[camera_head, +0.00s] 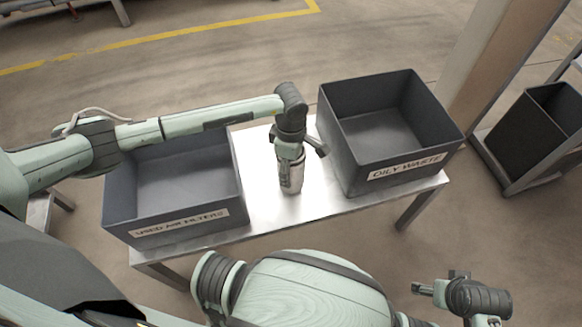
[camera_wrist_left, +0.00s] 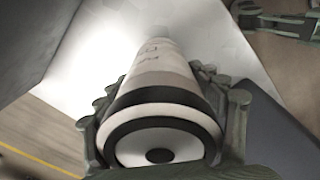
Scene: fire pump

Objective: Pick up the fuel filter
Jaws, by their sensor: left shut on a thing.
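The fuel filter (camera_head: 290,174) is a silvery-white cylinder with dark markings. It is upright at the middle of the metal table, between two grey bins. My left gripper (camera_head: 289,150) comes down from above and is shut on its upper part. In the left wrist view the filter (camera_wrist_left: 160,110) shows its round end with dark and white rings, and the fingers of my left gripper (camera_wrist_left: 165,125) press on both its sides. I cannot tell whether its bottom touches the table. My right gripper (camera_head: 430,288) is at the lower right, away from the table; its finger opening is unclear.
The bin labelled "USED AIR FILTERS" (camera_head: 180,226) stands left on the metal table (camera_head: 262,208), under my left arm. The bin labelled "OILY WASTE" (camera_head: 408,170) stands right. Both look empty. Another dark bin (camera_head: 528,140) sits in a rack at the far right, near a pillar (camera_head: 490,50).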

